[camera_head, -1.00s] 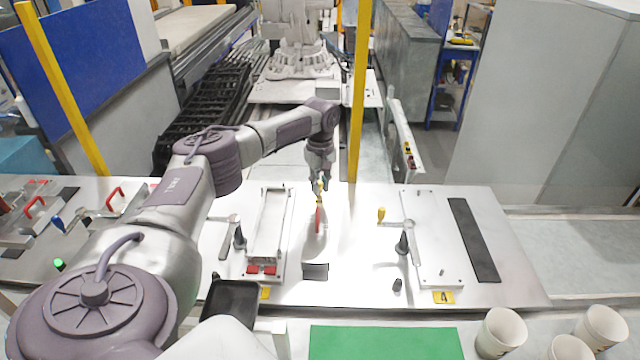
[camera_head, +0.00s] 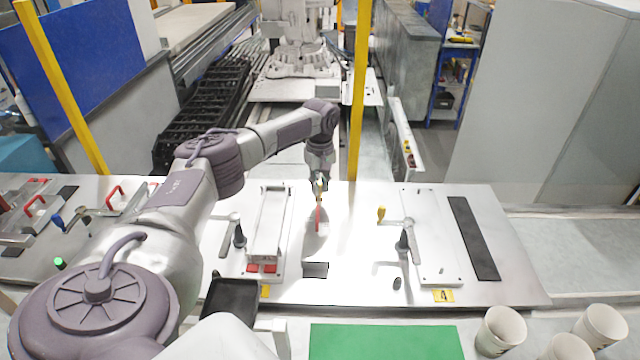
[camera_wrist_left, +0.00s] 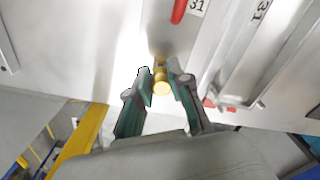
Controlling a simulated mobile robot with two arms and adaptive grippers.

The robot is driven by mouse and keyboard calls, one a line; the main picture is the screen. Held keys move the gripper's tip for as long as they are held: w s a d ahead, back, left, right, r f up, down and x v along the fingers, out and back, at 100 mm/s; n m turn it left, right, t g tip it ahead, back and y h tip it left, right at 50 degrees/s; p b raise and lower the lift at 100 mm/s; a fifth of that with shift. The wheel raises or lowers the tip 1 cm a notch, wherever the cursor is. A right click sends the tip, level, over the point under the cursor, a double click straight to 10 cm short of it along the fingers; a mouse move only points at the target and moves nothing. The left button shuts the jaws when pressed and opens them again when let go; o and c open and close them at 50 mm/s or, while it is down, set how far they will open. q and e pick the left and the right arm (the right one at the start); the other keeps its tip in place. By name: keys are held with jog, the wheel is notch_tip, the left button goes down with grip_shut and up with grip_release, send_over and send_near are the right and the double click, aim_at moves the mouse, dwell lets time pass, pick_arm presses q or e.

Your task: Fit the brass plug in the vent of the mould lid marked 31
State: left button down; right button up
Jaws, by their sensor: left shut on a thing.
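My left gripper (camera_head: 319,186) hangs over the metal bench, just right of the left-hand fixture. In the left wrist view its green-lined fingers (camera_wrist_left: 160,88) are closed around the brass plug (camera_wrist_left: 162,84), whose round end faces the camera. A slim red piece (camera_head: 317,219) shows just below the gripper in the head view; the wrist view shows a red piece (camera_wrist_left: 179,11) beside a label "31" (camera_wrist_left: 197,6). A second "31" (camera_wrist_left: 262,9) is on the channel-shaped fixture part. I cannot make out the vent, or whether the plug touches anything. My right gripper is not in view.
The left-hand fixture (camera_head: 267,222) has red pads and a lever clamp. A similar fixture (camera_head: 428,240) with a yellow tag "4" stands right, beside a black strip (camera_head: 473,238). A black tray (camera_head: 232,302), a green mat (camera_head: 385,343) and white cups (camera_head: 500,331) are in front.

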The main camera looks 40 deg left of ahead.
pick_arm(q)
jog(key=shift+f, duration=0.65)
dwell(0.4)
jog(key=c, duration=1)
grip_release()
notch_tip(320, 180, up, 12)
